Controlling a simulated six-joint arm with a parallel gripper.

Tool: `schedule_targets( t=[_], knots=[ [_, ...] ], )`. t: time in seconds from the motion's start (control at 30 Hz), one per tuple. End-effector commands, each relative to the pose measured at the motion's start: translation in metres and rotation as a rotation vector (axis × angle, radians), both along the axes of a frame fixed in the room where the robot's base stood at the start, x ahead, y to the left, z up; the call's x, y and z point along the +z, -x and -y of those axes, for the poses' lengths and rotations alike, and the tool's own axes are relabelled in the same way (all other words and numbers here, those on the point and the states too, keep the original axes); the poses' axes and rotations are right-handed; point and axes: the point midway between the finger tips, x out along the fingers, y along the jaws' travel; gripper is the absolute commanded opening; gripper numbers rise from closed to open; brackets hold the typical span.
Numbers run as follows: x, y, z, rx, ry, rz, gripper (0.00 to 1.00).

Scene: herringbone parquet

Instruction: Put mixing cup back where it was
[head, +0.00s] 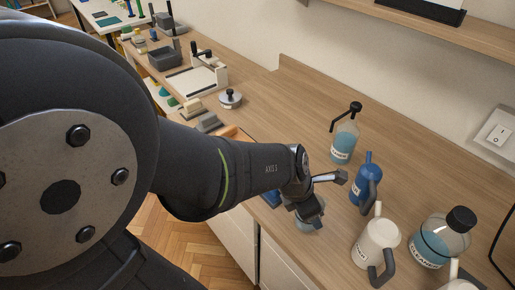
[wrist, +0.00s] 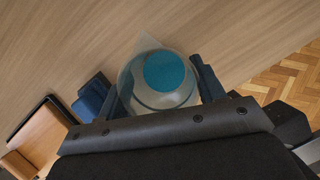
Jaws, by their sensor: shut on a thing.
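The mixing cup (wrist: 140,72) is a clear round vessel with a pointed spout and teal liquid inside. In the wrist view it sits between the two dark blue fingers of my gripper (wrist: 158,88), which is shut on it. In the head view my gripper (head: 309,208) is over the front edge area of the wooden counter, and the cup (head: 311,227) shows below it, partly hidden by the fingers. I cannot tell whether the cup's base touches the counter.
To the right stand a spray bottle (head: 344,140), a blue bottle (head: 366,182), a white jug (head: 375,243) and a round cleaner bottle (head: 440,240). A lidded pot (head: 230,98) is farther back. A blue item (wrist: 92,94) lies left of the cup. Counter (head: 290,110) behind is clear.

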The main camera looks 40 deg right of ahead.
Motion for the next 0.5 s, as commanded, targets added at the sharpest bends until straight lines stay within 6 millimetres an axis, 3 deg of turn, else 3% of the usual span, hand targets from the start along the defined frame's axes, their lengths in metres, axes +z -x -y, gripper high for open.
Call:
schedule_targets(
  t=[0.4, 0.43, 0.5],
  knots=[
    [-0.0061, -0.0001, 0.0001, 0.0, -0.001, 0.0, 0.4],
    [-0.006, -0.0001, 0.0001, 0.0, 0.0, 0.0, 0.66],
    [-0.0058, 0.0, 0.0002, 0.0, 0.0, 0.0, 0.8]
  ],
)
